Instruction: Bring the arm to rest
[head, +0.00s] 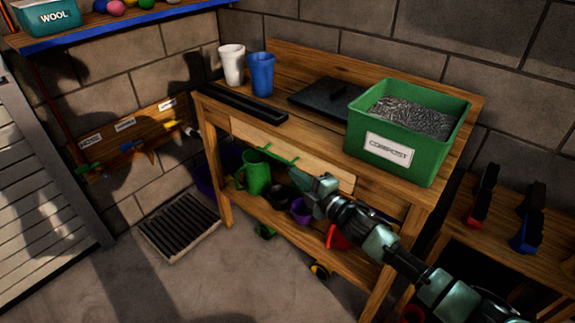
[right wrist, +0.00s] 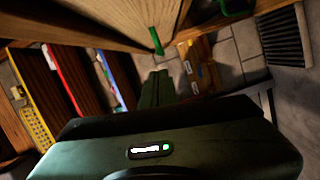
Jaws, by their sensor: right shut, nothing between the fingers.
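My right arm reaches in from the lower right in the head view. Its gripper (head: 300,178) is shut and empty, in front of the workbench (head: 310,62) and just below its pale drawer front (head: 325,172). The green drawer handle (head: 270,152) is up and left of the fingertips; I cannot tell the exact gap. In the right wrist view the closed fingers (right wrist: 157,84) point away from the camera with nothing between them. My left gripper is in neither view.
A green compost bin (head: 433,168), a black lid (head: 318,97) and two cups (head: 262,75) stand on the bench. A green watering can (head: 255,174) and pots fill its lower shelf. A low wooden shelf (head: 540,262) stands right. Floor at front left is clear.

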